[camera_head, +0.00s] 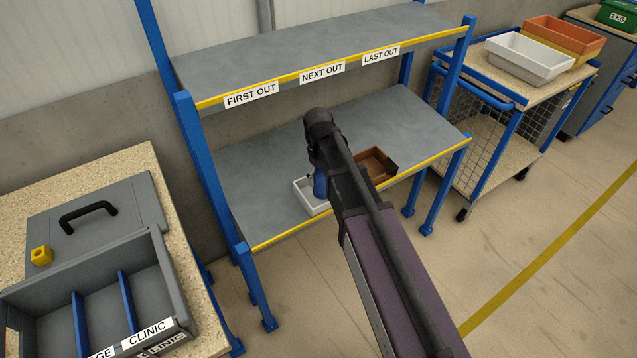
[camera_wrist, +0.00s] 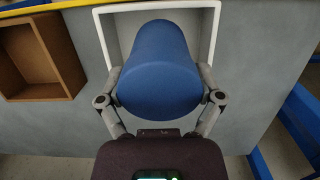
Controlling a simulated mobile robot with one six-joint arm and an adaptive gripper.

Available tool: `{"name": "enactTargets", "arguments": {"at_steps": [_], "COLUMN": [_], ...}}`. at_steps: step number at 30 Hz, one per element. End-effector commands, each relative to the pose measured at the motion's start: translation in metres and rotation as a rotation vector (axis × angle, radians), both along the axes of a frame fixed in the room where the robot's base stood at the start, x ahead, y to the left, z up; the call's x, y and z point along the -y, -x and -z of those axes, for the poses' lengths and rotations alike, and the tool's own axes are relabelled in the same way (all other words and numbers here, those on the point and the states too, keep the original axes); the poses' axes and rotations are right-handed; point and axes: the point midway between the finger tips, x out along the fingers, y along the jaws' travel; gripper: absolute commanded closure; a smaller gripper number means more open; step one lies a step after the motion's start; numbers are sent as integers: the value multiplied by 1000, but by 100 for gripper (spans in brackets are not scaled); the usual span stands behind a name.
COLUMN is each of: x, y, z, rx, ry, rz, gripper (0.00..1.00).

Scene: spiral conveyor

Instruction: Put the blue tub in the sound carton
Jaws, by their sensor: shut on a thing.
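The blue tub (camera_wrist: 158,65) is between the fingers of my gripper (camera_wrist: 160,80), which is shut on it. In the head view only a little of the tub (camera_head: 320,184) shows beside my arm. A white open container (camera_head: 307,200) stands on the lower shelf. In the wrist view its pale rim (camera_wrist: 213,28) frames the tub from behind; I cannot tell how high the tub is above it. A brown open carton (camera_head: 378,164) stands to its right in the head view and at the left in the wrist view (camera_wrist: 40,58). I cannot tell which carton is sound.
The lower shelf (camera_head: 260,165) is mostly bare. The upper shelf (camera_head: 290,50) is empty and labelled FIRST OUT, NEXT OUT and LAST OUT. A grey divided case (camera_head: 125,285) lies on the left table. A wire-sided cart (camera_head: 490,130) with trays stands at right.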

Motion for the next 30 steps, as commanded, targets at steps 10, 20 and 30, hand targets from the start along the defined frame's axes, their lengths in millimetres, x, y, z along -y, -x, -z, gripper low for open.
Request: {"name": "enactTargets", "arguments": {"at_steps": [10,20,30], "x": [-9,-9,-9], "y": [-16,-16,-16], "z": [2,6,31], "rx": [-2,-2,-2], "ry": [1,1,1], "rz": [0,-1,-2], "gripper": [76,76,76]}}
